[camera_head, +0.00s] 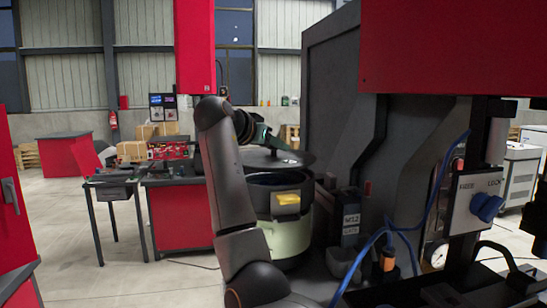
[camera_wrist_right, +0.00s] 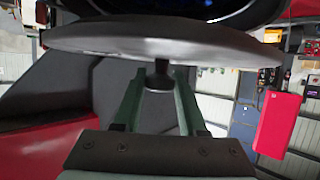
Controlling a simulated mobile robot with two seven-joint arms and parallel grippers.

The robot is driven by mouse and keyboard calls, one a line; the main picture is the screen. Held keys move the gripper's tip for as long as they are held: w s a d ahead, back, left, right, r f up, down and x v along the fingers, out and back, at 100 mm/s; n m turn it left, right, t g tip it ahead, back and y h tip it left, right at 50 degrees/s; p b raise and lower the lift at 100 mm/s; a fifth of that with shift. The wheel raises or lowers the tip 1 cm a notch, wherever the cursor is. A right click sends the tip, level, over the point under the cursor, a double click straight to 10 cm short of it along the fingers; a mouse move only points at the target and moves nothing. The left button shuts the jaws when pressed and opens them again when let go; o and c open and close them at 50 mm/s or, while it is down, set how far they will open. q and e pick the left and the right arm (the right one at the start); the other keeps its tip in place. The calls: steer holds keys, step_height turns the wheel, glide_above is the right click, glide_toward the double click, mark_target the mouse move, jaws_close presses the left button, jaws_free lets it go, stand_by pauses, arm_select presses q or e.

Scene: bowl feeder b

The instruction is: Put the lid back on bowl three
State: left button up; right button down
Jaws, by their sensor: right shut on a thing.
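My right gripper (camera_head: 275,141) is shut on the knob of a grey round lid (camera_head: 262,158). The lid is held above the open bowl (camera_head: 288,240), with a gap between them. The bowl has a dark rim, a pale body and a yellow label on its front. In the right wrist view the gripper's green fingers (camera_wrist_right: 158,88) close around the dark knob, and the lid (camera_wrist_right: 150,42) shows edge-on. The bowl's dark opening (camera_wrist_right: 190,8) shows beyond the lid at the top. I cannot read which bowl this is. My left gripper is not in view.
A tall dark grey machine panel (camera_head: 325,100) stands right behind the bowl. A dark box marked M12 (camera_head: 350,218) and blue hoses (camera_head: 375,240) are to its right. A red workbench (camera_head: 178,215) stands to the left, with open floor in front.

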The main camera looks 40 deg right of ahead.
mark_target(271, 157)
steer(key=f, duration=0.3)
steer(key=shift+w+d, duration=0.15)
steer(key=shift+d, duration=0.05)
steer(key=shift+f, duration=0.15)
steer(key=shift+f, duration=0.2)
steer(key=shift+c, duration=2.3)
jaws_free()
steer(key=shift+a, duration=0.1)
steer(key=shift+r, duration=0.25)
steer(key=b+v, duration=0.2)
steer(key=v, duration=0.8)
steer(key=shift+a, duration=0.3)
steer(key=shift+v, duration=0.75)
